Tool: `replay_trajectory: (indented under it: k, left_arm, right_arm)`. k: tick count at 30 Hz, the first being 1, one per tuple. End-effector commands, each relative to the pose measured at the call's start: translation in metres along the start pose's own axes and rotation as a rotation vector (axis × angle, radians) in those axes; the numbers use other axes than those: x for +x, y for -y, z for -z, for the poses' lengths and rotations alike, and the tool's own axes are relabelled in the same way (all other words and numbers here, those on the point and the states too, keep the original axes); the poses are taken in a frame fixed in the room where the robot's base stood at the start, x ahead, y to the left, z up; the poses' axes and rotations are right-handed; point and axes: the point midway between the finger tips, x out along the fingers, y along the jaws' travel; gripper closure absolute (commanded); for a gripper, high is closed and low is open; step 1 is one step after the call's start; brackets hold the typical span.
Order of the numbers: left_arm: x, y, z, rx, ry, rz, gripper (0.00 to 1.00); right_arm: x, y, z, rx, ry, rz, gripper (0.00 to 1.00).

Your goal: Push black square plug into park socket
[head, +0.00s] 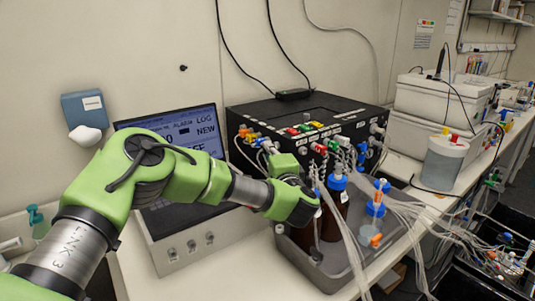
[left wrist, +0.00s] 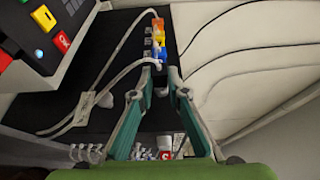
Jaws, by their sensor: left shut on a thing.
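My left gripper (head: 284,168) is at the front face of the black box (head: 310,110), seen mostly from behind in the head view. In the left wrist view its two green fingers (left wrist: 160,84) close together at their tips on a small dark piece, which I take to be the black square plug (left wrist: 160,80). The tips are at the near end of a row of coloured connectors (left wrist: 157,42) on the box. A pale tube runs to this spot. The park socket cannot be told apart; the fingers hide the contact point. My right gripper is not in view.
Brown bottles with blue caps (head: 337,183) stand in a grey tray (head: 335,272) below the gripper, with many clear tubes beside them. A monitor unit (head: 180,125) stands left of the box. A lidded clear container (head: 443,160) is to the right.

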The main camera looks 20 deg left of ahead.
Motion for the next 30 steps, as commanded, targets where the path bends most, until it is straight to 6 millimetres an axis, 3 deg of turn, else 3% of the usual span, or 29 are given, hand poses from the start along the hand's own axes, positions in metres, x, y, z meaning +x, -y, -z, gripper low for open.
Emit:
replay_trajectory:
  k: [30]
  left_arm:
    - [0.0029, 0.0002, 0.0061, 0.0, 0.001, 0.001, 1.0]
  right_arm:
    - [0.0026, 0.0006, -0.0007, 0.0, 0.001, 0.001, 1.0]
